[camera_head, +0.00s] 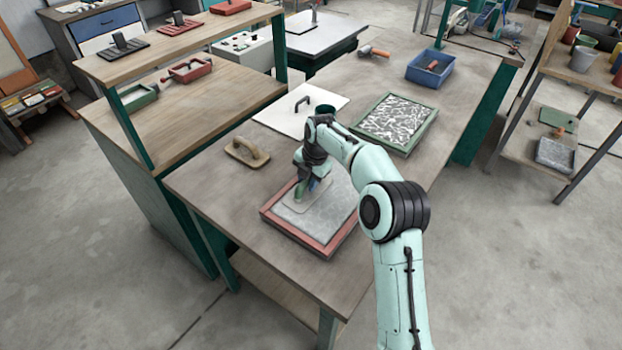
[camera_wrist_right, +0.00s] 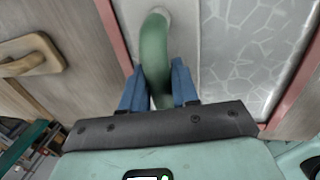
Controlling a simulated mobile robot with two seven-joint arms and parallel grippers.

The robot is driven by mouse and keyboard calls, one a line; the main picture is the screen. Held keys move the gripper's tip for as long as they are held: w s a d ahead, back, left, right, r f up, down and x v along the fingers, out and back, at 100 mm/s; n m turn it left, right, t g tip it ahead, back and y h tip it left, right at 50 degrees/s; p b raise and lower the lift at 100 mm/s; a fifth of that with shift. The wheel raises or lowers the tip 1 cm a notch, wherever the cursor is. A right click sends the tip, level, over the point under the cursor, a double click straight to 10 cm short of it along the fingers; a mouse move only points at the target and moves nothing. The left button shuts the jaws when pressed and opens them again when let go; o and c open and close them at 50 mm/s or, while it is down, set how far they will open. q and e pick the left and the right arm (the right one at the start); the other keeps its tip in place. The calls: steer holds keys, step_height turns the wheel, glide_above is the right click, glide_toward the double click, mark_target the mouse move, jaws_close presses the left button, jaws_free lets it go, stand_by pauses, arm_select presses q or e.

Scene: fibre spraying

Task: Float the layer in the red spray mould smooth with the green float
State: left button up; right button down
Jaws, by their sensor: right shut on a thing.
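The red spray mould (camera_head: 325,249) lies on the front part of the workbench, with a grey layer (camera_head: 335,208) inside its red frame. My right gripper (camera_head: 312,186) is over the left part of the mould. It is shut on the handle of the green float (camera_wrist_right: 153,60), whose flat plate (camera_head: 296,199) lies over the layer. In the right wrist view the blue fingers (camera_wrist_right: 158,85) sit on both sides of the green handle. The layer there (camera_wrist_right: 240,50) shows a pale web of fibre marks right of the plate. My left gripper is not in view.
A wooden-handled float (camera_head: 247,151) lies left of the mould. Behind are a white board (camera_head: 284,121) with a dark handle and a green-framed tray (camera_head: 427,127) of white fibres. A blue bin (camera_head: 431,84) stands farther back.

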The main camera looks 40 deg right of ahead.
mark_target(299, 184)
steer(key=shift+s+a+f+b, duration=0.15)
steer(key=shift+a+b, duration=0.15)
steer(key=shift+a, duration=0.35)
steer(key=shift+s+a, duration=0.1)
steer(key=shift+a, duration=0.2)
steer(key=shift+s+a+b, duration=0.1)
steer(key=shift+a+b, duration=0.3)
steer(key=shift+a, duration=0.15)
steer(key=shift+s+a, duration=0.15)
steer(key=shift+a, duration=0.1)
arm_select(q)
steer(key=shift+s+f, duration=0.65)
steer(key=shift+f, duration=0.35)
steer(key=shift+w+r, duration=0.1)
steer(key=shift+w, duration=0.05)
arm_select(e)
steer(key=shift+r, duration=0.25)
step_height(299, 184, up, 3)
steer(key=shift+d+r+p, duration=0.1)
steer(key=shift+r+p, duration=0.1)
steer(key=shift+p, duration=0.8)
steer(key=shift+r+p, duration=0.95)
steer(key=shift+r, duration=0.85)
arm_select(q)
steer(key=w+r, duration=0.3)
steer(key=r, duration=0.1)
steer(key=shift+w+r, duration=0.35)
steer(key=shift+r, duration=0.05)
arm_select(e)
steer(key=shift+f, duration=0.1)
